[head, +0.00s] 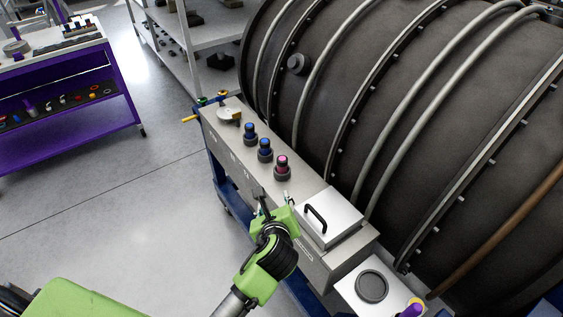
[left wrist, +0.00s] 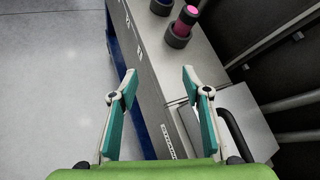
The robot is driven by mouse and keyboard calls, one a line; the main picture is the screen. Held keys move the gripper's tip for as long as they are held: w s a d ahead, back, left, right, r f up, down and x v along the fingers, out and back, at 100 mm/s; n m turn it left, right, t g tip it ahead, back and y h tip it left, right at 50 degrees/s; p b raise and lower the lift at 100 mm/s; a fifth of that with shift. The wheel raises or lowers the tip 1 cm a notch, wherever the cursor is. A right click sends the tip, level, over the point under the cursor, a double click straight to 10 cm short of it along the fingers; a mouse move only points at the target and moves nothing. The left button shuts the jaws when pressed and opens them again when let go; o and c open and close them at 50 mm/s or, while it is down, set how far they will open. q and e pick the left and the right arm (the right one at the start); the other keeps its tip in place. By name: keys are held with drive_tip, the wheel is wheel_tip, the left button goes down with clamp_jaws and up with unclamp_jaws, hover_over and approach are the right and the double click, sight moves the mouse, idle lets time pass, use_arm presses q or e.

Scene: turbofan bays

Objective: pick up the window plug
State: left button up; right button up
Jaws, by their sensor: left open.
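No label marks the window plug, and I cannot tell for sure which piece it is. A pale block with a black handle (head: 331,216) sits on the grey bench top (head: 246,150); it shows partly at the right of the left wrist view (left wrist: 242,122). Behind it stand a pink-topped plug (head: 282,168) and two blue-topped plugs (head: 265,150) in dark round holders. The pink-topped one also shows in the left wrist view (left wrist: 184,25). My left gripper (head: 273,203) is open and empty at the bench's front edge, left of the handled block.
A large dark ribbed engine casing (head: 400,110) rises right behind the bench. A dark round disc (head: 372,286) lies on a pale surface at lower right. A purple cart (head: 70,130) stands far left. The floor between is clear.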

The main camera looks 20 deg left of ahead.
sight(282, 163)
use_arm(q)
drive_tip(key=w+d+r+m+t, duration=0.2)
drive_tip(key=w+r+m, duration=0.2)
drive_tip(key=r+m, duration=0.1)
drive_tip(key=x, duration=0.7)
drive_tip(key=shift+w+a+p, duration=0.15)
drive_tip(key=shift+p, duration=0.25)
drive_tip(key=shift+w+a+f, duration=0.2)
drive_tip(key=shift+w+f, duration=0.05)
drive_tip(key=shift+w, duration=0.2)
drive_tip(key=shift+w+a, duration=0.15)
drive_tip(key=shift+w, duration=0.05)
drive_tip(key=x, duration=0.4)
drive_tip(key=shift+w+a+p, duration=0.25)
drive_tip(key=shift+a+p, duration=0.15)
use_arm(e)
drive_tip(key=shift+w+d+r, duration=0.1)
drive_tip(key=shift+w+r, duration=0.1)
drive_tip(key=shift+r, duration=0.2)
drive_tip(key=shift+w+d+r, duration=0.1)
drive_tip(key=shift+w+r, duration=0.05)
drive_tip(key=shift+r, duration=0.25)
use_arm(q)
clamp_jaws()
use_arm(e)
drive_tip(key=shift+d, duration=0.1)
